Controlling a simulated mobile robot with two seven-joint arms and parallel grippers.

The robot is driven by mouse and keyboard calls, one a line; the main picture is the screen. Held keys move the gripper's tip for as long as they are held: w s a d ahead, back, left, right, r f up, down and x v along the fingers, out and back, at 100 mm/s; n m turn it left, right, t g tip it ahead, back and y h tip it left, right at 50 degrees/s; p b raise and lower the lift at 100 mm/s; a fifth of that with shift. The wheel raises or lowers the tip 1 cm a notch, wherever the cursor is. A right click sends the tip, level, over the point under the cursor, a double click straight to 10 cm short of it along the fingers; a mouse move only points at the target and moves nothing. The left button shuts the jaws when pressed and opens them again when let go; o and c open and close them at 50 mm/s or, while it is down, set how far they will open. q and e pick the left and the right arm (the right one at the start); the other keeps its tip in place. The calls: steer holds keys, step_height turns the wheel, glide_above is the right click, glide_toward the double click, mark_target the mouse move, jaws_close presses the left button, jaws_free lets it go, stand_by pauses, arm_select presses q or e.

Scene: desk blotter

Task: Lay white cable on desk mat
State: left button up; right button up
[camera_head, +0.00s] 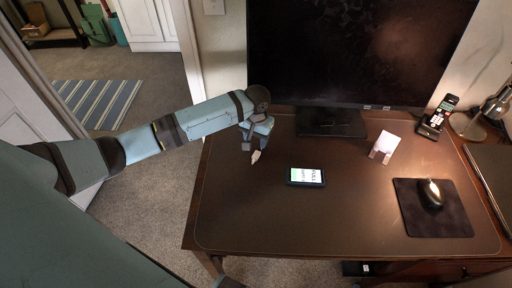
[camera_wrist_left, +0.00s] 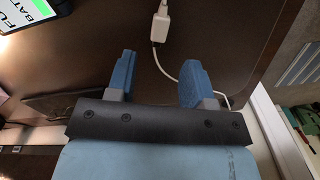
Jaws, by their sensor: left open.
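The white cable (camera_wrist_left: 157,60) shows best in the left wrist view, where it curves from a small white plug (camera_wrist_left: 160,26) down between my fingers and passes behind the right finger. In the head view its pale plug end (camera_head: 256,156) lies on the desk near the left edge, just below my left gripper (camera_head: 254,143). My left gripper, also in the left wrist view (camera_wrist_left: 160,62), is open, with nothing clamped between its blue fingers. A dark mat (camera_head: 412,222) lies at the right of the desk. My right gripper is not visible.
A phone (camera_head: 306,176) with a lit screen lies mid-desk. A mouse (camera_head: 431,193) sits on the dark mat. A monitor (camera_head: 345,60), white card (camera_head: 384,146), cordless phone (camera_head: 437,117) and lamp (camera_head: 487,112) stand behind. The front of the desk (camera_head: 300,225) is clear.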

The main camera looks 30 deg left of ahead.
arm_select(q)
steer(key=shift+r, duration=2.35)
